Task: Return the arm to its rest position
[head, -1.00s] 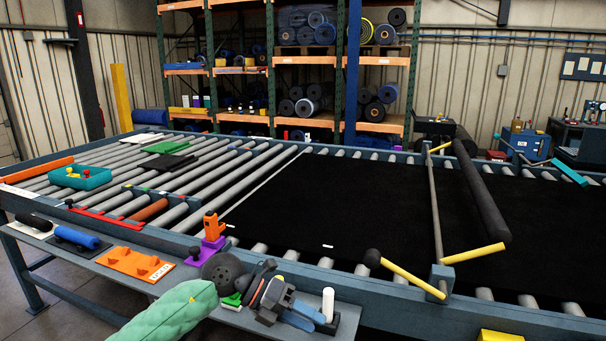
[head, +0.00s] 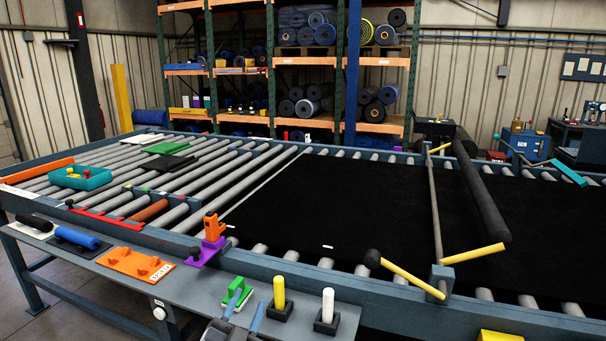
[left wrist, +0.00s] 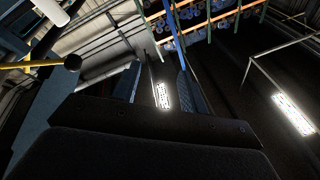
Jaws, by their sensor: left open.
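My left gripper (head: 240,318) shows at the bottom edge of the head view, its two grey-blue fingers pointing up the picture. The rest of that arm is out of the head view. In the left wrist view the fingers of the left gripper (left wrist: 157,88) stand apart with nothing between them; shelves and ceiling lights show beyond. The gripper is just in front of the narrow grey shelf (head: 205,285). A green-handled tool (head: 237,296) lies just beyond the fingertips. My right gripper is in neither view.
On the shelf a yellow peg (head: 279,291) and a white peg (head: 328,305) stand in dark bases right of the gripper. A purple and orange tool (head: 210,243) and an orange plate (head: 135,264) are to the left. The black belt (head: 330,210) lies behind.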

